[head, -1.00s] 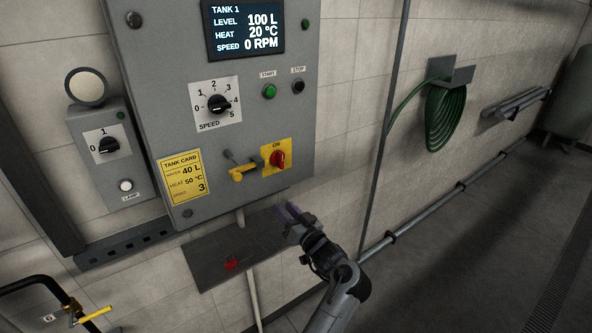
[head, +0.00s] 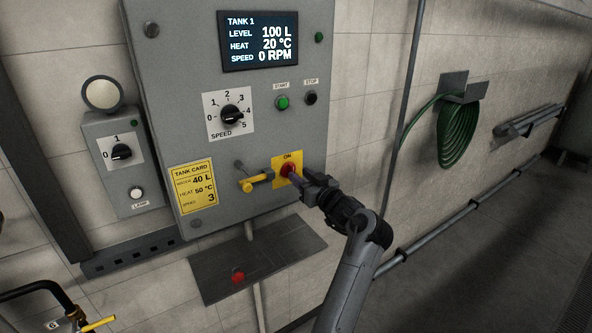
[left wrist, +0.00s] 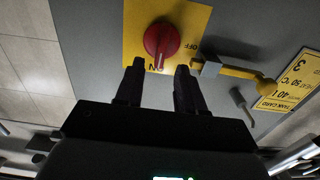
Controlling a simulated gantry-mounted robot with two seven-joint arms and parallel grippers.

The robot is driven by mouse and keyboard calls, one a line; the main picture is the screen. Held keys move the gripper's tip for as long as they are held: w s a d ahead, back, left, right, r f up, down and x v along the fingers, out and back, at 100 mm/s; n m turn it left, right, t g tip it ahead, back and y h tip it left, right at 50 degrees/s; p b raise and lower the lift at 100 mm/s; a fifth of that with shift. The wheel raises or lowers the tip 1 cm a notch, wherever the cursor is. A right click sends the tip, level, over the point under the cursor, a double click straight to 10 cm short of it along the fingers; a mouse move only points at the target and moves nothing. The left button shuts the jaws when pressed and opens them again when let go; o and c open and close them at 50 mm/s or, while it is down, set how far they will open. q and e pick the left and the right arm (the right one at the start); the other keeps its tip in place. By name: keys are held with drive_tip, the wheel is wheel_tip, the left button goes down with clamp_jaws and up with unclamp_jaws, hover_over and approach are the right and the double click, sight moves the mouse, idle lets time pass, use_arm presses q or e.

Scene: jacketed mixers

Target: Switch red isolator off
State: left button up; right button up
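The red isolator (head: 288,168) is a rotary knob on a yellow plate marked ON, low on the right of the grey control panel (head: 180,110). In the left wrist view the red knob (left wrist: 161,41) shows upside down, its white pointer line towards ON; OFF is printed to one side. My left gripper (head: 299,180) is right in front of the knob. In the left wrist view its two dark fingers (left wrist: 160,70) are apart, with the tips just short of the knob's near edge, one towards each side; contact cannot be told. My right gripper is not in view.
A yellow-handled lever (head: 256,183) sits close left of the isolator plate. A dark shelf (head: 290,250) with a small red object (head: 238,276) is below the panel. A green hose (head: 458,138) hangs on the wall at right.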

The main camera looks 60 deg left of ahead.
sight(293, 170)
use_arm(q)
drive_tip(key=shift+a+p, duration=0.3)
drive_tip(key=shift+a, duration=1.45)
clamp_jaws()
